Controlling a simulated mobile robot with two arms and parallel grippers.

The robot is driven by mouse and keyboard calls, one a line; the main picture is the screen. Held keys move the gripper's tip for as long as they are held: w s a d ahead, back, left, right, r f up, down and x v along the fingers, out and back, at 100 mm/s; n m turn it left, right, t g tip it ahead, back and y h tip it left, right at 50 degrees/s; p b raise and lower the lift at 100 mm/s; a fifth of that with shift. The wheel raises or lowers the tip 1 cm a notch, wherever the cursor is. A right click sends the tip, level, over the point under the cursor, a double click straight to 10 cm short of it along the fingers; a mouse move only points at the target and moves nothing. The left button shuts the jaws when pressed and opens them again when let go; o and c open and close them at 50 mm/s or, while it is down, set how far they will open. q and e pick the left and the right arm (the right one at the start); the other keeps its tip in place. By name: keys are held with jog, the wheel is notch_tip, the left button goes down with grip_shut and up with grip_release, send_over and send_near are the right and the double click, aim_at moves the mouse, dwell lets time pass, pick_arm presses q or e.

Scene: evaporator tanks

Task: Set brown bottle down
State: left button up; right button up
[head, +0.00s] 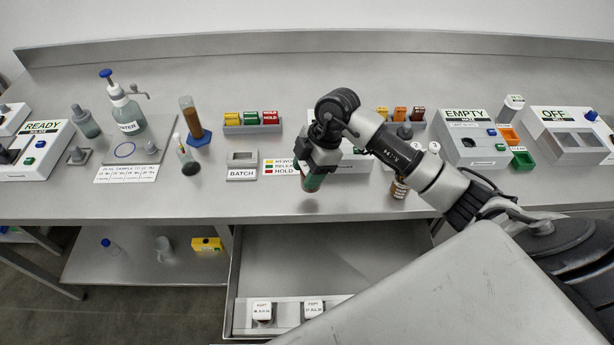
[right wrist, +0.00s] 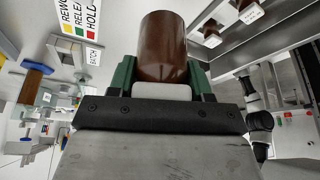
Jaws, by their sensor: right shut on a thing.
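My right gripper (head: 312,180) is shut on a brown bottle (right wrist: 163,45), with a green finger on each side of it. In the head view the gripper points down over the front of the steel bench, near the colour label card. The gripper and its fingers hide most of the held bottle there, and I cannot tell whether it touches the bench. A second brown bottle (head: 399,188) with a label stands on the bench to the right, partly behind my right arm. My left gripper is not in view.
An open drawer (head: 330,258) below the bench holds white-capped containers (head: 262,309). The BATCH block (head: 242,173) and the REWORK/RELEASE/HOLD card (head: 281,167) lie left of the gripper. A rack of coloured blocks (head: 252,128) stands behind. The EMPTY box (head: 466,140) is at right.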

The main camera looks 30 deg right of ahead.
jog(key=shift+w+a+f, duration=0.1)
jog(key=shift+w+f, duration=0.05)
notch_tip(320, 180, down, 4)
jog(key=shift+r+p, duration=0.1)
jog(key=shift+p, duration=0.35)
jog(key=shift+f, duration=0.2)
jog(key=o, duration=1)
jog(key=b+v, duration=0.1)
jog(key=v, duration=1.1)
jog(key=shift+r, duration=0.15)
